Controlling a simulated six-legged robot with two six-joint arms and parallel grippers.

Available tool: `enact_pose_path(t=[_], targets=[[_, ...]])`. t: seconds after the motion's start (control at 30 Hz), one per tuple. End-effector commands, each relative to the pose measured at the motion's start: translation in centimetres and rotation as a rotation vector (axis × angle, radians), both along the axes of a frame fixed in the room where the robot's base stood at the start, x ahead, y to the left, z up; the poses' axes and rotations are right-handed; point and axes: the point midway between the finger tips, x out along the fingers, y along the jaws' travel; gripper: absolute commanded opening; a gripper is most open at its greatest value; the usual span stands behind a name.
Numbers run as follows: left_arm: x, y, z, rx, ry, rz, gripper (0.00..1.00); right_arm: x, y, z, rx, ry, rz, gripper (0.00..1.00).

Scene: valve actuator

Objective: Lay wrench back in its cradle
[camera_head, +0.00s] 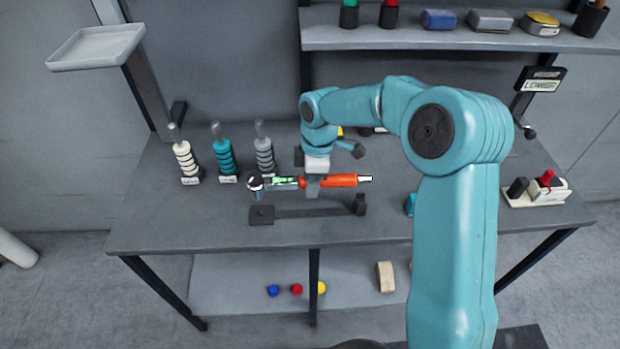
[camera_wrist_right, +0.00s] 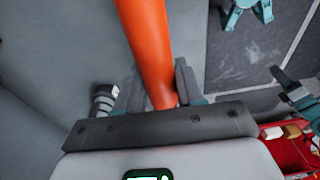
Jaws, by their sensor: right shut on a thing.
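The wrench (camera_head: 335,181) has an orange handle, a green-marked section and a ratchet head at its left end. It lies level in the head view, just behind and above the dark cradle (camera_head: 305,212). The cradle is a long bar with a block at the left and an upright holder at the right. My right gripper (camera_head: 314,184) is shut on the wrench near the inner end of its orange handle. The orange handle (camera_wrist_right: 150,45) also shows between the fingers in the right wrist view. My left gripper does not show in the head view.
Three stacked-ring posts, white (camera_head: 187,160), teal (camera_head: 224,153) and grey (camera_head: 264,153), stand left of the wrench. A white block with a red knob (camera_head: 547,182) sits at the table's right. A shelf (camera_head: 400,38) holds several items above. The table's front left is clear.

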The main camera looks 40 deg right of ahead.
Motion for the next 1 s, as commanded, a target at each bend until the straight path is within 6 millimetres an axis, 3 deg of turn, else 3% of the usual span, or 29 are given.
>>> enact_pose_path(t=[0.27,0.7,1.0], targets=[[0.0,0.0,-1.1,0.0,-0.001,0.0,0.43,-0.1,-0.1,-1.2,0.002,-0.006,0.0,0.0],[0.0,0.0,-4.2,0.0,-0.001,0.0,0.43,0.1,-0.1,-5.3,0.002,-0.006,-0.001,0.0],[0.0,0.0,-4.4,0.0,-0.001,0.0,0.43,0.2,-0.1,-5.7,0.003,-0.007,-0.001,0.0]])
